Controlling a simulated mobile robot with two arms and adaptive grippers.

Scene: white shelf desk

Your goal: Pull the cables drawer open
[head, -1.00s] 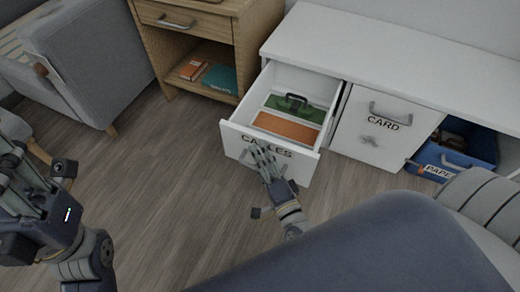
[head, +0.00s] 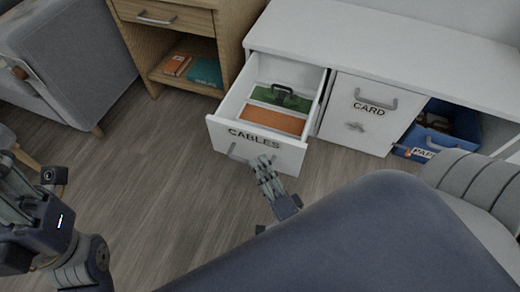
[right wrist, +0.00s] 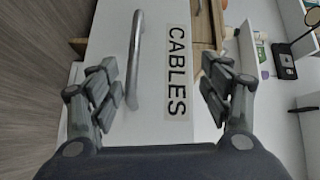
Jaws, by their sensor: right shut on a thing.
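The white cables drawer (head: 240,131), labelled CABLES, stands pulled out of the white desk. It holds an orange item (head: 272,120) and a green item with a black handle (head: 285,97). Its grey bar handle (head: 234,152) is on the front below the label and partly hidden by my right gripper (head: 264,164). In the right wrist view the handle (right wrist: 136,62) lies between the fingers of my right gripper (right wrist: 162,90), nearer the left finger. The right gripper is shut on the handle, though its fingers look spread. My left gripper (head: 18,195) is at the left edge, away from the drawer; its fingers are unclear.
A closed CARD drawer (head: 365,125) is right of the open one. A blue bin (head: 422,138) stands further right under the desktop (head: 380,55). A wooden cabinet (head: 185,45) and a grey sofa (head: 65,50) are at the left. The floor (head: 150,175) before the drawer is clear.

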